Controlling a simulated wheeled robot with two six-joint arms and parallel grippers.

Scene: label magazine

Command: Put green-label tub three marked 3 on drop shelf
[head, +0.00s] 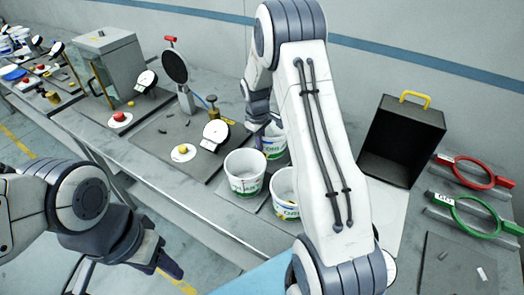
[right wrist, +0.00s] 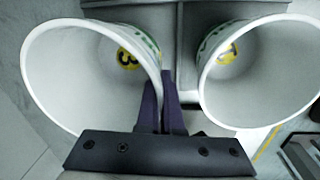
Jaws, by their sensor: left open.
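In the right wrist view, a white tub with a green label and a yellow disc marked 3 (right wrist: 70,80) stands at the left. My right gripper (right wrist: 162,88) is at its right rim. One finger is inside the tub and one outside, close together on the wall. In the head view, this gripper (head: 258,126) is at the rear tub (head: 275,140), partly hidden by my arm. A second tub with a yellow disc (right wrist: 265,75) is at the right. My left gripper (head: 165,265) is open and empty, low in front of the bench. I cannot pick out the drop shelf.
Two more white tubs stand in front, one green-labelled (head: 245,175), one with a yellow mark (head: 284,192) partly behind my arm. A black open box (head: 402,140) with a yellow handle is right. Gauges and a grey cabinet (head: 108,65) are left.

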